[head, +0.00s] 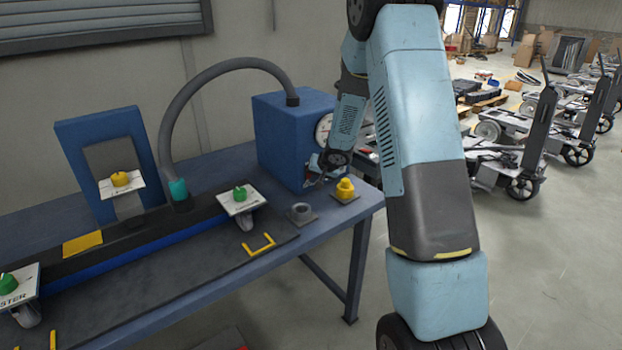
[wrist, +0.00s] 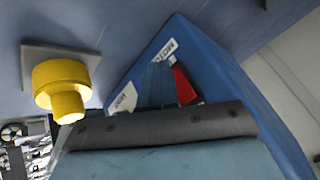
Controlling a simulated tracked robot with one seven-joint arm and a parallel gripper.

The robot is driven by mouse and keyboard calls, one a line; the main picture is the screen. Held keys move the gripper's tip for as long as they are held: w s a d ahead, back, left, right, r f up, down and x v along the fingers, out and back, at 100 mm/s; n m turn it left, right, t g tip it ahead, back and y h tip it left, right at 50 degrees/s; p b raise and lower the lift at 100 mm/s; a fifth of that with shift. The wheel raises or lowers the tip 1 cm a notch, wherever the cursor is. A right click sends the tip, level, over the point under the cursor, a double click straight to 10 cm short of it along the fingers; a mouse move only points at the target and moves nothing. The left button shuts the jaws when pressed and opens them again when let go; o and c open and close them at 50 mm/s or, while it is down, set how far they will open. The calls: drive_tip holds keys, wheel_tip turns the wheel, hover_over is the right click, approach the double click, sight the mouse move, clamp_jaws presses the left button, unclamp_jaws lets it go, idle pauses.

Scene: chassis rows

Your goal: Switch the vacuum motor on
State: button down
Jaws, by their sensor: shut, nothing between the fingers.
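The vacuum motor unit is a blue box (head: 283,140) with a round white gauge, at the back right of the bench. It also shows in the wrist view (wrist: 225,85). A red switch lever (wrist: 183,84) on its face lies between two small white labels whose wording I cannot read with certainty. The grey and teal part of my own gripper hides the lower part of that face. My gripper (head: 313,180) is shut and empty, close to the lower front of the box. I cannot tell whether it touches the lever.
A yellow knob (head: 345,189) on a square plate stands at the bench's right corner, near my gripper; it shows in the wrist view (wrist: 62,88). A grey ring (head: 300,213) is left of it. A grey hose (head: 205,80) arches from the box to a teal fitting (head: 179,190).

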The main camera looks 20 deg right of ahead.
drive_tip(key=shift+s, duration=0.1)
drive_tip(key=shift+s+d, duration=0.25)
drive_tip(key=shift+s, duration=0.35)
drive_tip(key=shift+r, duration=0.1)
drive_tip(key=shift+s+d+r, duration=0.1)
drive_tip(key=shift+s+d, duration=0.2)
drive_tip(key=shift+s, duration=0.45)
drive_tip(key=shift+s+d+r, duration=0.1)
drive_tip(key=shift+s+d, duration=0.25)
drive_tip(key=shift+s, duration=0.45)
drive_tip(key=shift+s+d+r, duration=0.1)
drive_tip(key=shift+s+d, duration=0.2)
drive_tip(key=shift+s, duration=0.45)
